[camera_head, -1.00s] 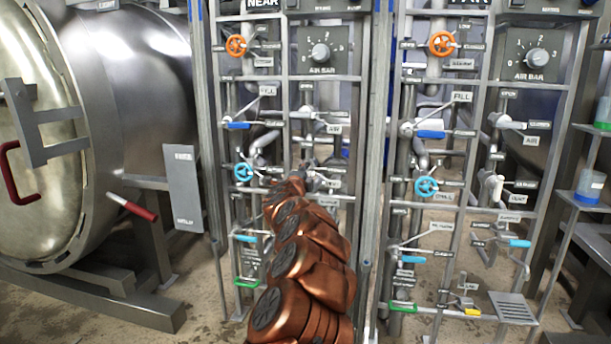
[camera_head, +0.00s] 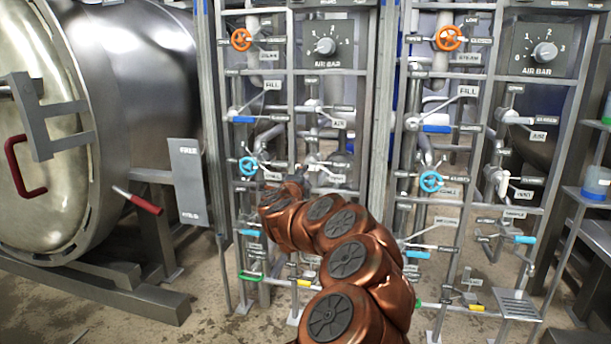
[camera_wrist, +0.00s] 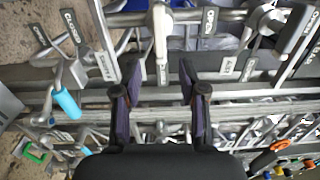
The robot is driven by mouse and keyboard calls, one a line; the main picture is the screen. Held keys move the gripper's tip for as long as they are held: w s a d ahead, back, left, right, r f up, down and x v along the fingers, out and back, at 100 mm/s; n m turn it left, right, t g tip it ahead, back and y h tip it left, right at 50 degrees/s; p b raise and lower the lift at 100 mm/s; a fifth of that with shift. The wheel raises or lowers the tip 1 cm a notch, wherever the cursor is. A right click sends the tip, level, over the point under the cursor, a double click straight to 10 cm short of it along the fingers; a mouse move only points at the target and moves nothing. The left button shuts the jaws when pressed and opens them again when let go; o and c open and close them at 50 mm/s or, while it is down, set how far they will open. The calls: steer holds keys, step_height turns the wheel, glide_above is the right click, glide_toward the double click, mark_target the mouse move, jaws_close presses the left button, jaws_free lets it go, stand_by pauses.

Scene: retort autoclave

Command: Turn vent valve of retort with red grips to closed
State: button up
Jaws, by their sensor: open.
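The retort with red grips (camera_head: 150,70) is the large steel vessel at the left in the head view. Its near panel stands just right of it. The vent valve (camera_head: 316,166), with a pale handle, is on that panel beside a VENT label (camera_head: 338,178). In the wrist view a pale lever (camera_wrist: 160,28) stands upright between labels reading OPEN and CLOSED. My gripper (camera_wrist: 159,75) is open, and the lever's lower end lies between its fingertips, with gaps on both sides. In the head view my arm mostly hides the gripper, just below left of the vent valve.
Near the vent valve are a blue handwheel (camera_head: 249,166), a blue fill lever (camera_head: 243,119) and an orange handwheel (camera_head: 241,39). Panel rails and pipes crowd the space. A similar panel with another blue handwheel (camera_head: 431,181) stands at the right.

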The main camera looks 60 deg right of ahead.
steer(key=shift+v, duration=1.65)
